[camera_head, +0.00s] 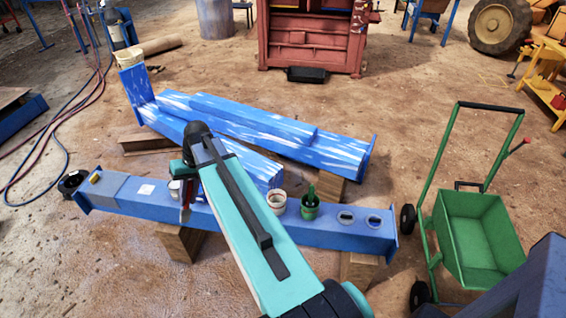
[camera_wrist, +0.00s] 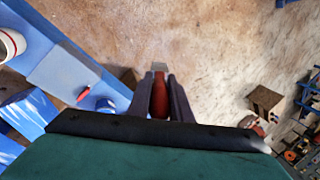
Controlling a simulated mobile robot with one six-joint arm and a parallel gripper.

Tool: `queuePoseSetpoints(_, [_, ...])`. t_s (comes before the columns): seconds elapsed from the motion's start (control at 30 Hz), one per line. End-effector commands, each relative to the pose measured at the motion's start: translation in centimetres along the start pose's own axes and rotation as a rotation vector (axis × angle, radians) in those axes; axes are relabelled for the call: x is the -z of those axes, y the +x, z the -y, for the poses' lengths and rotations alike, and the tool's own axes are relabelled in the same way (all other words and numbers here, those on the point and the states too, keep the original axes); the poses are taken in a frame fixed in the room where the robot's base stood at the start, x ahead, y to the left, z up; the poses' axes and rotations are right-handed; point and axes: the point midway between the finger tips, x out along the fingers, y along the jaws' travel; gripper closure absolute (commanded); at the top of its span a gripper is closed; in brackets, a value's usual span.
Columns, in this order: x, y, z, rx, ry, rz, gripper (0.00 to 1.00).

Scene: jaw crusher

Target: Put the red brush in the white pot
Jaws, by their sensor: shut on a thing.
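My gripper (camera_wrist: 160,88) is shut on the red brush (camera_wrist: 160,100). In the wrist view its red handle lies between the two dark fingers and a grey end points away from me. In the head view the brush (camera_head: 186,213) hangs at the near edge of the blue beam, partly hidden by my arm. The white pot (camera_head: 277,201), with a red band, stands on the beam to the right of my arm, apart from the brush. A white pot with a red band also shows at the left edge of the wrist view (camera_wrist: 9,44).
The blue beam (camera_head: 335,232) also carries a green pot (camera_head: 310,210) with a bottle and a grey-white can (camera_head: 174,190). Streaked blue beams (camera_head: 245,118) lie behind. A green cart (camera_head: 478,235) stands right. A small red piece (camera_wrist: 84,93) shows in the wrist view.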

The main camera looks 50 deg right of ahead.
Motion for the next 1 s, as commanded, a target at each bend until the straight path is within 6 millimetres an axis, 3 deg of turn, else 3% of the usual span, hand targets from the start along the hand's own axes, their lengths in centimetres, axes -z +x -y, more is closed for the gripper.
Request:
queuePoseSetpoints(0.2, [1.7,-1.9,-6.8,0.000,0.138,-0.051,1.00])
queuePoseSetpoints(0.47, [2.5,-4.0,-14.8,0.000,0.297,-0.108,1.00])
queuePoseSetpoints(0.73, [2.1,-6.2,-23.3,0.000,0.461,-0.167,1.00])
queuePoseSetpoints(1.0, [0.4,-8.3,-31.6,0.000,0.618,-0.225,1.00])
